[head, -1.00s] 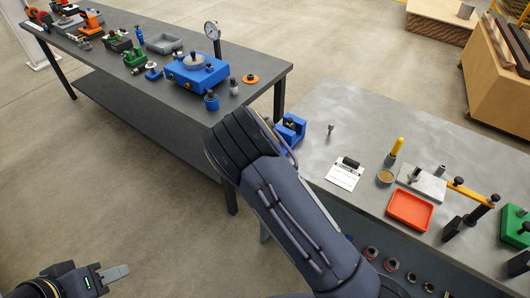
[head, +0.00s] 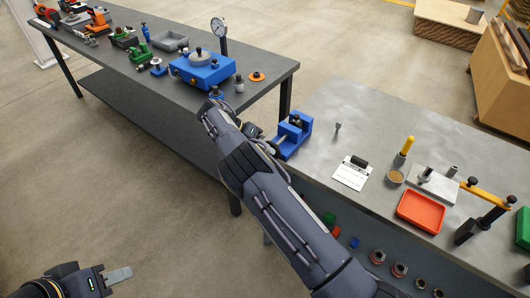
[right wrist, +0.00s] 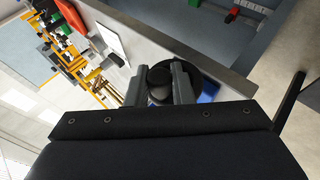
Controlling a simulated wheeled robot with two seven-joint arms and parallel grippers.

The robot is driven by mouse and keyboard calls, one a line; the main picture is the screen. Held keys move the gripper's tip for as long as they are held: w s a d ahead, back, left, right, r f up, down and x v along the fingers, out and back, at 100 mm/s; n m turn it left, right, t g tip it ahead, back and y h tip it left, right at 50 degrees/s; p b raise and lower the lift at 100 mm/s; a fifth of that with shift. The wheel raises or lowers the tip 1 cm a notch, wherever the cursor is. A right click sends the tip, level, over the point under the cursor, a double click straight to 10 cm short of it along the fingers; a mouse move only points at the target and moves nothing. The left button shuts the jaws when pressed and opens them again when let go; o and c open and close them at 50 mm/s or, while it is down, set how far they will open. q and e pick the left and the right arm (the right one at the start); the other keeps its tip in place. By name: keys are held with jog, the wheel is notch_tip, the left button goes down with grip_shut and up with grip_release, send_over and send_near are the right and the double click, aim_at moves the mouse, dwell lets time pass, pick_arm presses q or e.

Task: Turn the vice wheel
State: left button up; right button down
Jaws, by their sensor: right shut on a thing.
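The blue vice (head: 297,138) sits at the left edge of the right-hand workbench. Its wheel is largely hidden by my right arm in the head view.
On the right-hand bench (head: 352,120) are a paper card (head: 351,175), a red tray (head: 421,211) and a yellow-handled tool (head: 406,146). A second bench at the back left holds a blue fixture (head: 202,70) and several parts. Open floor lies at the lower left.

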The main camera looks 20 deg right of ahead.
jog(key=shift+f, duration=0.1)
dwell(0.4)
jog(key=c, duration=1.3)
grip_release()
jog(key=shift+d, duration=0.1)
